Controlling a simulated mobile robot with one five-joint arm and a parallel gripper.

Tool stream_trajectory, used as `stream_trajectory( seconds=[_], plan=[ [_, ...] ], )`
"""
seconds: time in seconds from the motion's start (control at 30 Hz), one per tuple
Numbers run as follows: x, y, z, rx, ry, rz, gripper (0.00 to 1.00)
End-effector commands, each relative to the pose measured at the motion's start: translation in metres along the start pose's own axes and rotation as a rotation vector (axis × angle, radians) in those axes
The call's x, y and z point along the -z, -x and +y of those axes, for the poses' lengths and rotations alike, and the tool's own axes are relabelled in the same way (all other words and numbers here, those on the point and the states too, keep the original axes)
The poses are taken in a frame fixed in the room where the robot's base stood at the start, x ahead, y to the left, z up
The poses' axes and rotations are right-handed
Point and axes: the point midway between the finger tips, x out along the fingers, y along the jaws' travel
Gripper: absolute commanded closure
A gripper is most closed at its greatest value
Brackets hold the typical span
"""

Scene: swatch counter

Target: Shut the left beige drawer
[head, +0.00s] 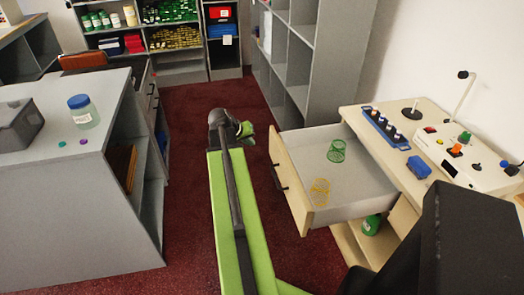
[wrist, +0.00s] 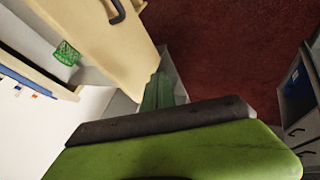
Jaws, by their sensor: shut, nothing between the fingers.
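The beige drawer (head: 291,183) stands pulled out from the beige counter at the right in the head view. Its front carries a dark handle (head: 278,178); that front also shows at the upper left of the wrist view (wrist: 98,38). Inside the drawer lie a green wire cup (head: 337,150) and a yellow wire cup (head: 319,192). My gripper (head: 246,130) is shut and empty, left of the drawer's far front corner. It also shows in the wrist view (wrist: 158,92), close to the drawer front's edge; I cannot tell whether they touch.
The beige counter (head: 352,115) carries a blue rack of dark bottles (head: 385,127) and a white control box (head: 465,158). A green container (head: 371,224) sits below the drawer. Grey shelves (head: 317,75) rise behind. A grey counter (head: 80,195) stands left; red floor (head: 185,150) lies clear between.

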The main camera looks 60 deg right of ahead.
Motion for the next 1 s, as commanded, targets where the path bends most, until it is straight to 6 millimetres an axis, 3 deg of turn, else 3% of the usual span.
stream_trajectory(
  seconds=[0.47,0.7,1.0],
  plan=[
    [-0.003,-0.104,-0.004,0.0,-0.001,-0.002,1.0],
    [-0.001,-0.111,0.03,0.001,-0.001,-0.002,1.0],
    [-0.001,-0.114,0.036,0.001,-0.001,-0.002,1.0]
  ],
)
